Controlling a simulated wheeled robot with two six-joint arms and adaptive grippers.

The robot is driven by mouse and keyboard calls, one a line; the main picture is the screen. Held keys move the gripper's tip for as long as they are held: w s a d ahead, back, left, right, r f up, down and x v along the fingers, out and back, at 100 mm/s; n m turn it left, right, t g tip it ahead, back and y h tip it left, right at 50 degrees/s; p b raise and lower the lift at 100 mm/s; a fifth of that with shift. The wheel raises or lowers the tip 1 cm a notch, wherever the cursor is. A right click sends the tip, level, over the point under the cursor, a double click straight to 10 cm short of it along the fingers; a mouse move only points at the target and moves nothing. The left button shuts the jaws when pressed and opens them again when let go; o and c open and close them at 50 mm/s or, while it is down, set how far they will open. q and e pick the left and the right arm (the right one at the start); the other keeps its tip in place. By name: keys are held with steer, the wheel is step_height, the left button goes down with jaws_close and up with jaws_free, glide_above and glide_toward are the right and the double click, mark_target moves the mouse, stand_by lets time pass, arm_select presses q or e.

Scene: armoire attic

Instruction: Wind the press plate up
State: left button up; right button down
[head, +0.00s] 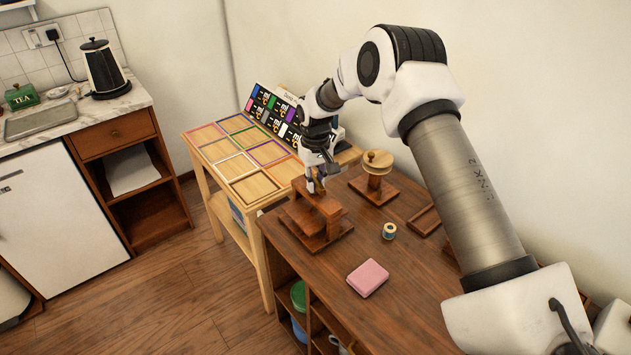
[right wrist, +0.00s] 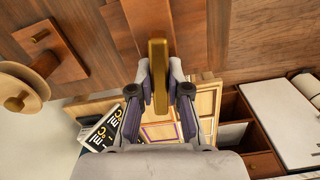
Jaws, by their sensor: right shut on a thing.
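The wooden press (head: 323,206) stands on the dark wood bench, at the end near the sorting table. Its brass handle (right wrist: 158,72) runs between the fingers of my right gripper (right wrist: 160,88) in the right wrist view. In the head view my right gripper (head: 316,184) reaches down to the top of the press and is shut on the handle. The press plate's height cannot be made out, as the press top and my gripper cover it. My left gripper is not in view.
A wooden stand with a round top (head: 377,162) is close behind the press. A small spool (head: 389,231), a pink cloth (head: 368,277) and a shallow wooden tray (head: 424,220) lie on the bench (head: 400,300). A light wood table (head: 208,165) with coloured frames adjoins it.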

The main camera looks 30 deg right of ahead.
steer(key=shift+n, duration=0.4)
steer(key=n+p, duration=0.1)
steer(key=n, duration=0.1)
steer(key=shift+n, duration=0.4)
steer(key=shift+n+p, duration=0.5)
steer(key=shift+n, duration=1.7)
steer(key=c, duration=1.1)
jaws_free()
steer(key=shift+f, duration=0.1)
steer(key=shift+w, duration=0.1)
